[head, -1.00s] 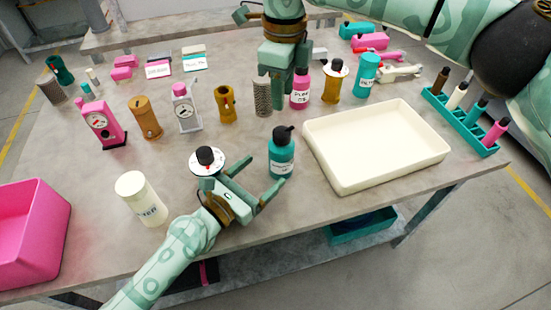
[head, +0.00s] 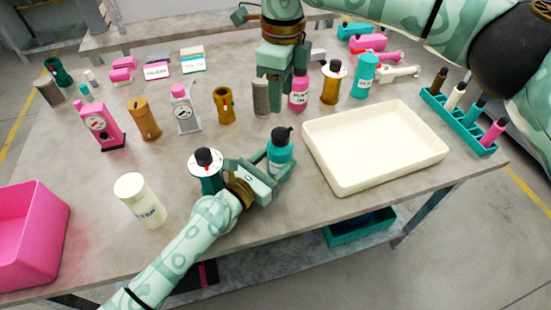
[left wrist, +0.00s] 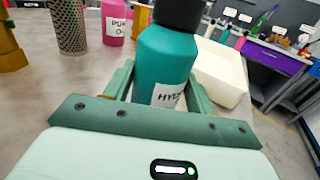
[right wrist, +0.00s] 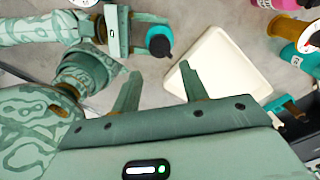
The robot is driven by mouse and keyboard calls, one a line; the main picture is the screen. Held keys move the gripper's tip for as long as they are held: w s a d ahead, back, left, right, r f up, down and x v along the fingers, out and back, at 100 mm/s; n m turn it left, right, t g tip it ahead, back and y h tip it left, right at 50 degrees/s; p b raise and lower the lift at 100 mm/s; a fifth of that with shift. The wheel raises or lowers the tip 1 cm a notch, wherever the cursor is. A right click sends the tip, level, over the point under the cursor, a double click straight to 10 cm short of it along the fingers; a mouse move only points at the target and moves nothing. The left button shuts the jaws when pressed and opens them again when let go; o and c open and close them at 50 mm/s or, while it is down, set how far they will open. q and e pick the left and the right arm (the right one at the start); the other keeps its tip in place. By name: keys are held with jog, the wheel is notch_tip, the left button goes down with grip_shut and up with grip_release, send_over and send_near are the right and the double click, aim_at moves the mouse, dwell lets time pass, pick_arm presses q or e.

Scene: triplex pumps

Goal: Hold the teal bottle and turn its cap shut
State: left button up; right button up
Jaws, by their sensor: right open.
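The teal bottle (head: 280,158) stands upright on the table, left of the cream tray, with a black cap (head: 283,134) on its top. In the left wrist view the bottle (left wrist: 163,65) fills the middle, its label partly hidden. My left gripper (head: 273,160) reaches it from the lower left with a finger on each side; I cannot tell whether both fingers press on it. My right gripper (head: 274,100) is beyond the bottle, pointing down, open and empty. In the right wrist view its fingers (right wrist: 160,80) are wide apart, with the cap (right wrist: 158,42) farther off.
The cream tray (head: 341,178) lies right of the bottle. A teal container with a gauge-like white top (head: 205,160) stands close to my left gripper, and a white jar (head: 140,200) is farther left. A pink bottle (head: 299,92) stands beside my right gripper.

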aim_at(281, 132)
jog(key=shift+o, duration=1)
jog(key=shift+r+m, duration=0.2)
jog(key=shift+m, duration=0.1)
notch_tip(281, 132, down, 11)
jog(key=m, duration=0.3)
jog(key=shift+r, duration=0.1)
jog(key=c, duration=1)
